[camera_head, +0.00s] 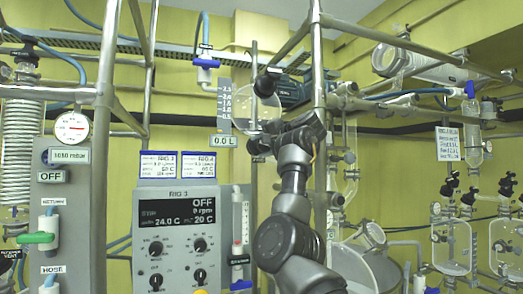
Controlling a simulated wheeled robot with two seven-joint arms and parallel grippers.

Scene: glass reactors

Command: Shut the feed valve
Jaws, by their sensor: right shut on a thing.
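My right arm rises from the bottom centre, and its dark gripper (259,141) reaches left just below a round glass vessel (258,110). The gripper is shut on a small part under this vessel, where the feed valve appears to be. The fingers hide most of that part, so I cannot tell how its handle is turned. A level scale (224,105) stands left of the vessel, with a readout of 0.0 L (224,141) below it. My left gripper is not in view.
A steel frame post (318,90) stands close right of the gripper. A control panel for RIG 3 (178,235) is at lower left. A blue-handled valve (206,63) hangs upper left, and a green-handled valve (36,238) is far left. More glassware (455,245) stands right.

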